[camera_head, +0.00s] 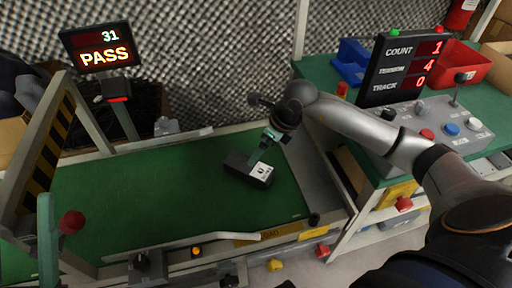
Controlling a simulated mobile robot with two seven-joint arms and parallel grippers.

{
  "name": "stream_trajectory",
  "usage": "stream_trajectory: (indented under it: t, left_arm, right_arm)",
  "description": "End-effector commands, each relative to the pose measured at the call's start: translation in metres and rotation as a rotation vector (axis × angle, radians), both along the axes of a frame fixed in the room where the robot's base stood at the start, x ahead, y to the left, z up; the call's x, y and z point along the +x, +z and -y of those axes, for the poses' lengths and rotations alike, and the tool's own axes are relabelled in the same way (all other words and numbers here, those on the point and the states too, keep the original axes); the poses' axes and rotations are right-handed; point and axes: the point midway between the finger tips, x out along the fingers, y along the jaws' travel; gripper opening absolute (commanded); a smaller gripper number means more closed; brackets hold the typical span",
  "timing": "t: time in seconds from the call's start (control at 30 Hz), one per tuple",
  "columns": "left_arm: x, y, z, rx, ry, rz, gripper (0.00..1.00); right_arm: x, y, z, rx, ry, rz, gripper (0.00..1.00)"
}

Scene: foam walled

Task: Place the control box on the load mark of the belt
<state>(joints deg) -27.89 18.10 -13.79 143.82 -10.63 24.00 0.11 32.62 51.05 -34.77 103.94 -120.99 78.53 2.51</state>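The control box (237,164) is a small black box with a white label. It is at the right part of the green belt (120,200), tilted in the picture, and looks to be on or just above the surface. My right gripper (257,156) comes down from above, and its teal fingers meet the box's upper side. I cannot tell whether they are closed around it. A yellow strip with small lettering, seemingly a load label (262,238), is on the belt's front rail. No clear load mark shows on the belt surface itself. My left gripper is not in view.
A PASS display (103,53) stands behind the belt. A black-and-yellow striped frame (50,145) spans its left part. A count display (402,67), button console (430,130), blue bin (351,62) and red bin (462,66) occupy the right bench. The belt's middle is clear.

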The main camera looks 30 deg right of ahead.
Motion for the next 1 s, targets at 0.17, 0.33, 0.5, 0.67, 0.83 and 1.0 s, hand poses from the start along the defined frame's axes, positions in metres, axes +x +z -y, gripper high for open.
stream_trajectory:
  t: [0.17, 0.33, 0.5, 0.67, 0.83, 1.0]
  left_arm:
    - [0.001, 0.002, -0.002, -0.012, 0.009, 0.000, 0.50]
    - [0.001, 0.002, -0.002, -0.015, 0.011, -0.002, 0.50]
    - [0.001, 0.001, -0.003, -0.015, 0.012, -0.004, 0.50]
    - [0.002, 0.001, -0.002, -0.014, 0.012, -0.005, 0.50]
    - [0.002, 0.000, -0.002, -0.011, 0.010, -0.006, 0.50]
    - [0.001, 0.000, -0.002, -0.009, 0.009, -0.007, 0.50]
  right_arm:
    - [-0.036, -0.006, -0.072, 0.240, 0.086, -0.064, 1.00]
    - [-0.117, 0.034, -0.196, 0.797, 0.176, -0.219, 1.00]
    - [-0.177, 0.129, -0.254, 1.392, 0.123, -0.409, 1.00]
    - [-0.195, 0.217, -0.243, 1.910, -0.052, -0.616, 1.00]
    - [-0.187, 0.267, -0.195, 2.336, -0.310, -0.839, 1.00]
    - [-0.177, 0.278, -0.159, 2.556, -0.502, -0.995, 1.00]
